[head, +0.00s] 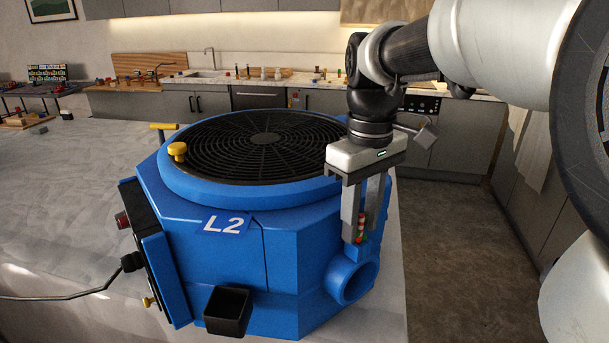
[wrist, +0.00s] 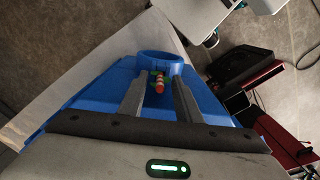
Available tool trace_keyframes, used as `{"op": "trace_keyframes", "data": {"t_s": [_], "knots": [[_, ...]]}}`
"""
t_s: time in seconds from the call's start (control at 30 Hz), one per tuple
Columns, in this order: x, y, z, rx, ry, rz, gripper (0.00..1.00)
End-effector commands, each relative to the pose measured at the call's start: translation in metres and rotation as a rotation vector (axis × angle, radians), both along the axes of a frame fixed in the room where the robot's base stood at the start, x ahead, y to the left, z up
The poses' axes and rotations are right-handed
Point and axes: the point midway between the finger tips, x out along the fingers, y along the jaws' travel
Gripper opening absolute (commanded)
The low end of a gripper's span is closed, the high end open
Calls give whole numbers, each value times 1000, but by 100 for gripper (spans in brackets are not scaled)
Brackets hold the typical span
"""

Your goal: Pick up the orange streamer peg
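A small peg (head: 361,228) with red-orange and pale bands stands on a blue mount just above the round side outlet (head: 353,284) of the blue machine (head: 290,280). In the wrist view the peg (wrist: 160,86) shows a red-orange end with green and yellowish bits beyond it. My gripper (head: 359,238) points down over the outlet with its two fingers on either side of the peg. In the wrist view the gripper (wrist: 158,82) is open, with gaps between the peg and both fingers. The left finger partly covers the peg's surroundings in the head view.
The machine has a black top grille (head: 265,143), a yellow knob (head: 178,151), a black cup (head: 228,311) and a red button (head: 123,219). It stands on a pale counter (head: 70,190) near its right edge. Floor (head: 450,250) lies beyond.

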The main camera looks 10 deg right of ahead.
Motion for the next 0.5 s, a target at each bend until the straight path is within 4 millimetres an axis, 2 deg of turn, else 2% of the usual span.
{"op": "trace_keyframes", "data": {"t_s": [0.17,0.37,0.5], "knots": [[0,0,0,0,0,0,31],[0,0,0,0,0,0,0],[0,0,0,0,0,0,0]]}}
